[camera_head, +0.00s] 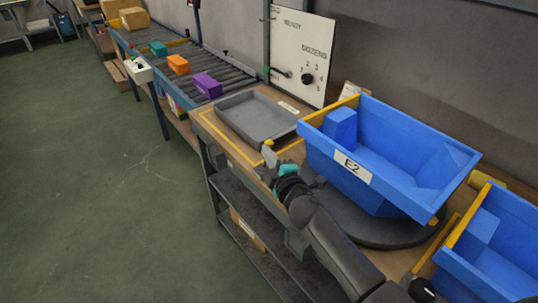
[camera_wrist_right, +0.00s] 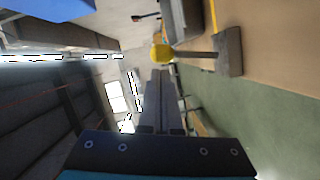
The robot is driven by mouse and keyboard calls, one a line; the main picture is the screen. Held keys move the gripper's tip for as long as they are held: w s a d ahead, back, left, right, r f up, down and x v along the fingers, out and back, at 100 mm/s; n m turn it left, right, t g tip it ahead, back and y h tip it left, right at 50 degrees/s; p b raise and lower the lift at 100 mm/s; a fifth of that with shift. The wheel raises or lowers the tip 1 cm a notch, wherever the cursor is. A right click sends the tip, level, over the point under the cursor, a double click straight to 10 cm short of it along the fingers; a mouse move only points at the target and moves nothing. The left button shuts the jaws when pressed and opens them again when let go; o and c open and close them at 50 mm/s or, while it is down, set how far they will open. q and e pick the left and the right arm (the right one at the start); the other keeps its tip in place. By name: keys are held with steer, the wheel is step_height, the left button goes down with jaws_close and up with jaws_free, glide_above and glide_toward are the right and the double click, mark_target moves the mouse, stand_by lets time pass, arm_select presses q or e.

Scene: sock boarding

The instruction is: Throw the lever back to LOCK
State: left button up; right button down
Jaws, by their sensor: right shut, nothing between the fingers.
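The lever has a round yellow knob (camera_wrist_right: 161,53) on a grey rod that runs to a grey block (camera_wrist_right: 229,52) in the right wrist view. In the head view the yellow knob (camera_head: 268,143) shows at the bench's front edge, beside the grey tray. My right gripper (camera_head: 271,156) is shut and empty, with its tips right at the knob. In the right wrist view its fingertips (camera_wrist_right: 160,74) point at the knob; I cannot tell whether they touch it. No LOCK marking can be read. My left gripper is not in view.
A blue bin marked E2 (camera_head: 380,150) stands on a black turntable (camera_head: 385,234) close to my right arm. A grey tray (camera_head: 262,138) lies behind the knob. Another blue bin (camera_head: 500,250) is at lower right. A conveyor (camera_head: 222,73) carries coloured boxes; a white dial panel (camera_head: 300,52) stands behind.

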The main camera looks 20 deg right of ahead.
steer(key=shift+w+d, duration=0.2)
stand_by(0.3)
steer(key=m+p, duration=0.1)
steer(key=d+p, duration=0.1)
steer(key=p, duration=0.1)
steer(key=shift+w+d+r+m+g, duration=0.15)
steer(key=shift+w+d+m+g, duration=0.15)
steer(key=shift+m, duration=0.1)
steer(key=shift+d, duration=0.2)
steer(key=shift+w+d+f, duration=0.2)
steer(key=shift+d+f, duration=0.05)
